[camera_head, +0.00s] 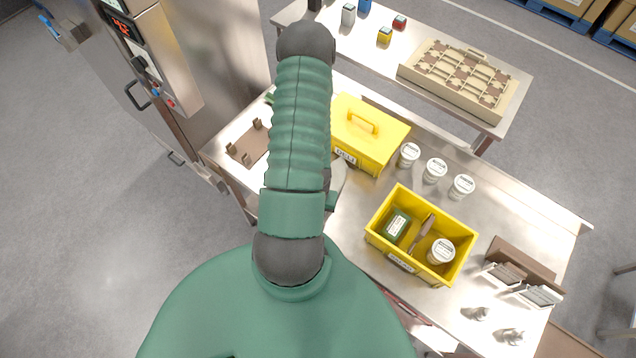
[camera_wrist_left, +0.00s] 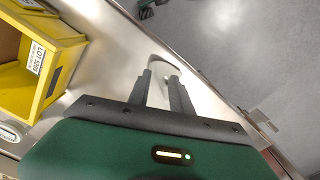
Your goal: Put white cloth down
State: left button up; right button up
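The white cloth (camera_wrist_left: 163,64) shows in the left wrist view as a pale, rounded shape at and between the fingertips of my left gripper (camera_wrist_left: 160,82). The two dark fingers stand close together on either side of it, and the gripper looks shut on it. Steel worktop lies behind it; whether the cloth touches the top I cannot tell. In the head view a green arm of mine covers the middle, hiding most of the left gripper. A pale patch (camera_head: 339,176) beside that arm may be part of the cloth. My right gripper is not in view.
On the steel worktop (camera_head: 505,225) are a yellow lidded box (camera_head: 385,125), several white-lidded jars (camera_head: 434,170) and an open yellow bin (camera_head: 384,252) holding a green pack, a brown tool and a jar. A brown fixture (camera_head: 248,148) lies at left. A steel cabinet (camera_head: 215,45) stands beyond.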

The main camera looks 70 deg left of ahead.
pick_arm(q)
jog(key=shift+w+a+f, duration=1.05)
jog(key=shift+w+a, duration=0.05)
jog(key=shift+w, duration=0.05)
jog(key=c, duration=0.5)
jog(key=f, duration=0.2)
jog(key=shift+w+a+f, duration=0.3)
jog(key=shift+w+a, duration=0.05)
grip_shut()
jog(key=shift+a+f, duration=0.1)
jog(key=shift+f, duration=0.35)
jog(key=shift+f+b, duration=0.4)
notch_tip(320, 180, down, 4)
jog(key=b, duration=0.3)
jog(key=shift+r, duration=0.1)
jog(key=shift+r, duration=0.1)
